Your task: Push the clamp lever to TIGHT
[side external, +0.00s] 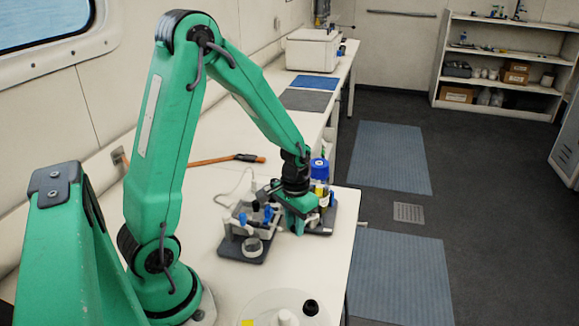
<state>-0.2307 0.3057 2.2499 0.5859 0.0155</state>
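My gripper (299,222) points down at the right part of the white bench, close to a small dark-based stand. Its fingers are small and partly merged with the things around them, so I cannot tell whether they are open or shut. Left of it, a dark base plate (241,255) carries a pale fixture (237,224) with blue parts (262,216). Behind and right of it stands a blue-capped bottle (319,168) on another dark base. I cannot make out the clamp lever or any TIGHT marking; my gripper may hide it.
An orange-handled tool (215,160) lies on the bench behind my gripper. A pale round device (282,312) stands at the front edge. Blue (315,82) and grey (305,100) mats and a white box (311,50) lie farther back. The bench edge is close on the right.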

